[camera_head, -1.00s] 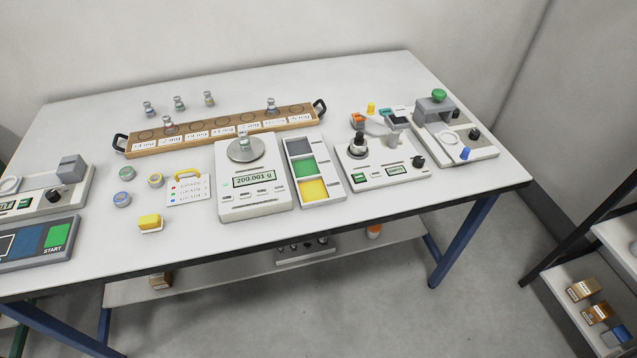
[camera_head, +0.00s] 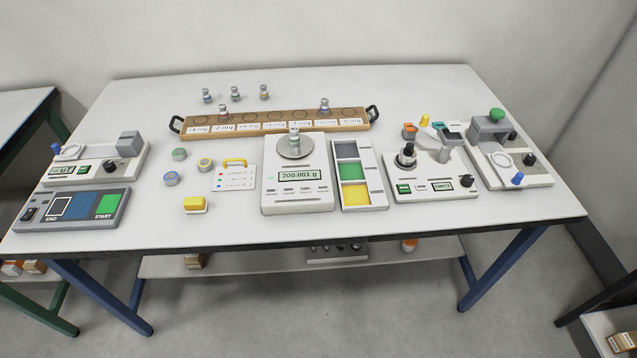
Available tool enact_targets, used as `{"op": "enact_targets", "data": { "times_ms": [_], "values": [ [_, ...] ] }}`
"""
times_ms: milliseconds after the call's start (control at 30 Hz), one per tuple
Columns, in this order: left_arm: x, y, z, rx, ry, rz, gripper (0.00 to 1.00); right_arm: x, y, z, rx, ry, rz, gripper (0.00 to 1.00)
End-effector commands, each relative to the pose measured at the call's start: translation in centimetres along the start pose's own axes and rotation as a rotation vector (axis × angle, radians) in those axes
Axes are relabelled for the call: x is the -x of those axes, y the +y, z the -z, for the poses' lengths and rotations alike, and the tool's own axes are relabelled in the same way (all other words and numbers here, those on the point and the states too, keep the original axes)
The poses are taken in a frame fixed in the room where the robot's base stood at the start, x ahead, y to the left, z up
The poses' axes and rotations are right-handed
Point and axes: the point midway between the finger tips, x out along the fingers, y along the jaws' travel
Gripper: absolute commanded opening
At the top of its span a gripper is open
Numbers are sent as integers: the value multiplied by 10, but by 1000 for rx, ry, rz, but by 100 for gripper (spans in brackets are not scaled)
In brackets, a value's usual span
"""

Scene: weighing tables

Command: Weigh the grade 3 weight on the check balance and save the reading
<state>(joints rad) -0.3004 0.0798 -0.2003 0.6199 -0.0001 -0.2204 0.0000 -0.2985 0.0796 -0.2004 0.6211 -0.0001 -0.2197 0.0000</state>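The balance (camera_head: 297,200) stands mid-table and its display reads 200.001 g. A small metal weight (camera_head: 295,139) stands upright on its round pan (camera_head: 281,152). Three more weights stand behind the wooden rack: one with a blue band (camera_head: 206,96), one with a greenish band (camera_head: 236,94) and one with an orange-brown band (camera_head: 264,92). The rack (camera_head: 290,129) has labelled round places and holds a weight (camera_head: 224,111) at its left and another (camera_head: 325,106) at its right. A grade card (camera_head: 233,180) with coloured dots lies left of the balance; its text is too small to read. Neither gripper shows.
A tray with grey, green and yellow fields (camera_head: 375,196) lies right of the balance. Two instruments (camera_head: 432,185) (camera_head: 524,170) stand further right. At left are round tins (camera_head: 171,179), a yellow block (camera_head: 195,204), a START/END panel (camera_head: 82,226) and another device (camera_head: 92,176).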

Motion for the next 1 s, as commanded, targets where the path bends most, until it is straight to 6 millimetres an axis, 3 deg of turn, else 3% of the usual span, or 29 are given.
{"op": "enact_targets", "data": {
  "times_ms": [367,533,567,1000],
  "values": [
    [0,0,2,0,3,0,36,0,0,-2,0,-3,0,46],
    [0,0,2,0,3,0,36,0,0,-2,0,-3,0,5],
    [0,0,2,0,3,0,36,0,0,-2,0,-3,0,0],
    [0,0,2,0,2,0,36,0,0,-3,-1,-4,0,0]
  ]
}}
